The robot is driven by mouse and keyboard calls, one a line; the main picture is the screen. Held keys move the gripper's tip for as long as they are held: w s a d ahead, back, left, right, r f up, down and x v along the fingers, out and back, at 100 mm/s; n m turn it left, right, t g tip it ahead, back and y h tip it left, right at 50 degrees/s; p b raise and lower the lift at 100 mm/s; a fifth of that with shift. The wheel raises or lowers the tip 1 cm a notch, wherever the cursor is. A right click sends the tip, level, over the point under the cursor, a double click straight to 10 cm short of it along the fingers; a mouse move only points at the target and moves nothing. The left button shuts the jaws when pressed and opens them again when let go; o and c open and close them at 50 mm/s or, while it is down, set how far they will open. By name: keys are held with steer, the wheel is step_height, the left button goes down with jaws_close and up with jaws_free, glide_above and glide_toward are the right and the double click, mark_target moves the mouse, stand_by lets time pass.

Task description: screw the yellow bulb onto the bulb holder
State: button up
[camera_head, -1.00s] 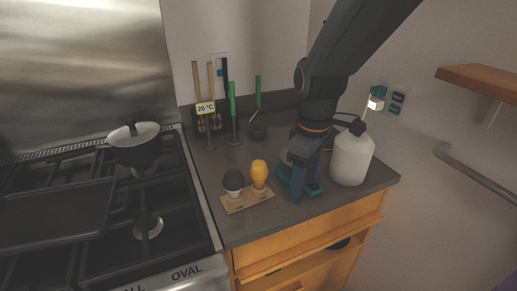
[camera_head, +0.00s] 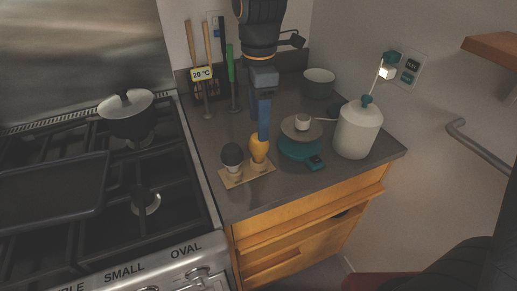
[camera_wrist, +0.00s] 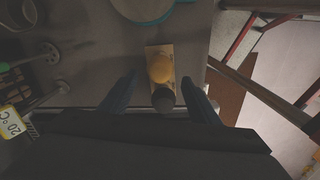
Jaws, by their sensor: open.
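The yellow bulb (camera_head: 259,150) stands upright on a small beige board (camera_head: 234,182), beside a dark bulb (camera_head: 231,156). In the wrist view the yellow bulb (camera_wrist: 160,68) and dark bulb (camera_wrist: 162,99) lie along the line between my two fingers. My gripper (camera_head: 264,132) points down, open, with its fingertips overlapping the top of the yellow bulb in the head view; I cannot tell whether they touch it.
Utensils in a rack (camera_head: 205,92) stand at the back. The counter's front edge is near the board.

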step_height(320, 180, down, 6)
steer(key=b, duration=0.3)
steer(key=shift+r, duration=0.1)
steer(key=shift+c, duration=0.3)
steer(key=c, duration=0.7)
step_height(320, 180, up, 10)
steer(key=p, duration=0.8)
steer(key=shift+s+r, duration=0.1)
steer(key=shift+c, duration=0.3)
